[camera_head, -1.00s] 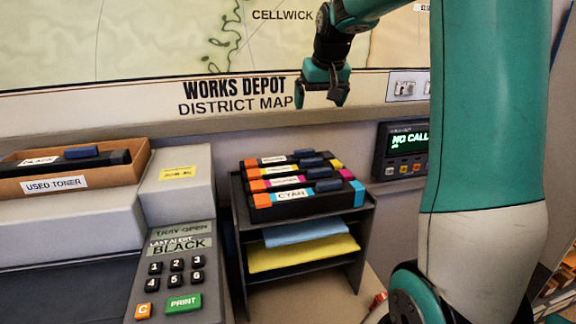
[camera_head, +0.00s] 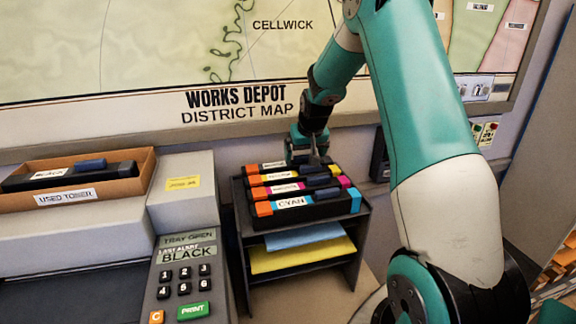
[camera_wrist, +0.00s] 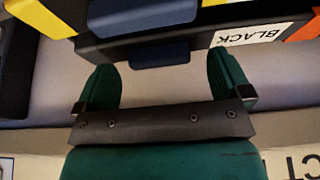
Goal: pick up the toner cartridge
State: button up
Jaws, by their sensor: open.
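Several toner cartridges lie side by side on top of a dark rack. The front one is the cyan cartridge (camera_head: 325,207), with a label, orange end and dark blue grip. The rearmost is the black cartridge (camera_wrist: 195,42), its label reading BLACK in the wrist view; my arm partly hides it in the head view (camera_head: 268,166). My gripper (camera_head: 308,158) is at the rear of the row. In the wrist view my gripper (camera_wrist: 162,68) is open and empty, its fingers either side of the black cartridge's blue grip (camera_wrist: 158,52). Contact cannot be told.
The rack (camera_head: 243,215) holds blue and yellow sheets below. A USED TONER box (camera_head: 110,193) with another dark cartridge (camera_head: 60,178) sits at left on the printer (camera_head: 75,230). Its panel (camera_head: 188,258) reads LAST ALERT BLACK. The map wall (camera_head: 150,105) rises close behind.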

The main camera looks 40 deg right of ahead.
jog(key=shift+w+f, duration=0.15)
jog(key=shift+f, duration=0.2)
jog(key=c, duration=1.6)
jog(key=shift+d+r, duration=0.1)
jog(key=shift+c, duration=0.9)
jog(key=shift+r, duration=0.1)
